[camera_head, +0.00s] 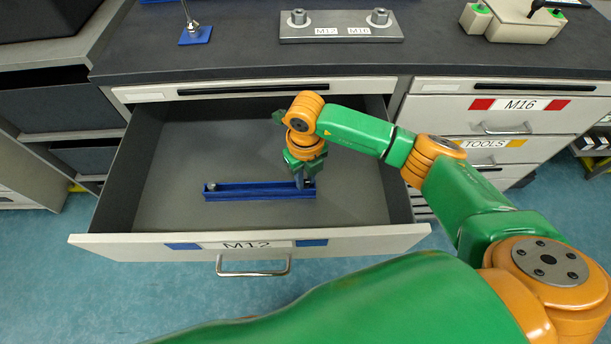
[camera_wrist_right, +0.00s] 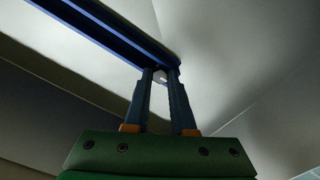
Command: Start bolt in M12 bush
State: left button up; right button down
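A blue rail-shaped holder (camera_head: 260,191) lies on the floor of the open M12 drawer (camera_head: 180,150). My right gripper (camera_head: 305,181) points down at its right end. In the right wrist view, its two fingers (camera_wrist_right: 160,82) reach the end of the blue holder (camera_wrist_right: 110,30). A small bright metal bolt end (camera_wrist_right: 160,75) shows between the fingertips; whether they press on it I cannot tell. Another metal piece (camera_head: 211,187) shows at the holder's left end. The bush plate (camera_head: 340,20) on the bench carries an M12 bush (camera_head: 298,18) on the left and an M16 bush (camera_head: 379,17) on the right. My left gripper is out of view.
The M12 drawer's walls and front panel (camera_head: 370,240) surround the gripper. The drawer floor is otherwise bare. Shut drawers marked M16 (camera_head: 570,104) and TOOLS (camera_head: 510,143) stand to the right.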

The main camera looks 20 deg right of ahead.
jog(key=shift+r+p, duration=2.55)
jog(key=shift+r, duration=0.7)
jog(key=shift+f, duration=0.15)
